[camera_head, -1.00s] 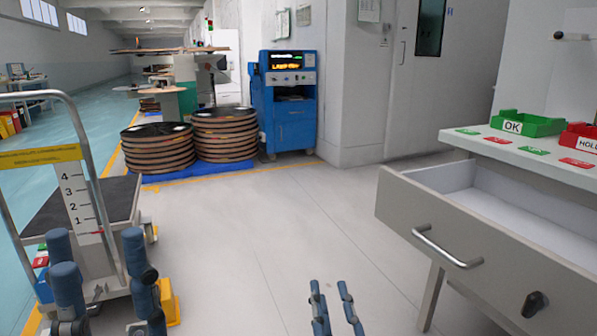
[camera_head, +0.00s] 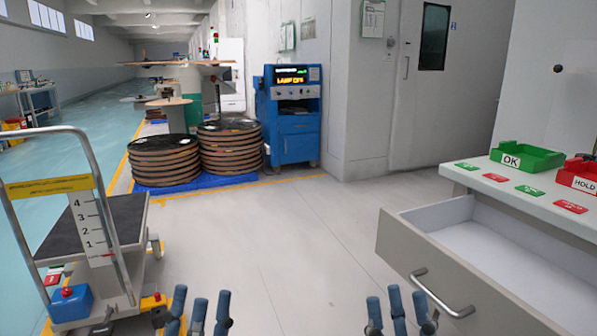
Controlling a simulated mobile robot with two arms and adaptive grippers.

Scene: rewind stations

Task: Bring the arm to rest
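My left gripper (camera_head: 200,312) shows at the bottom edge, left of centre, with its blue-grey fingers pointing up and apart. My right gripper (camera_head: 399,312) shows at the bottom edge, right of centre, also with spread fingers. Both are open, and I see nothing between their fingers. The rest of both arms is below the picture. The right gripper is just left of the pulled-out drawer's handle (camera_head: 443,296) in the picture; I cannot tell the distance between them.
A drawer (camera_head: 480,284) stands open under the white bench (camera_head: 535,197) with its green OK tray (camera_head: 527,157) and red HOLD tray (camera_head: 580,178). A trolley (camera_head: 102,226) stands at left. Reel stacks (camera_head: 163,162) and a blue cabinet (camera_head: 294,140) are behind. The middle floor is clear.

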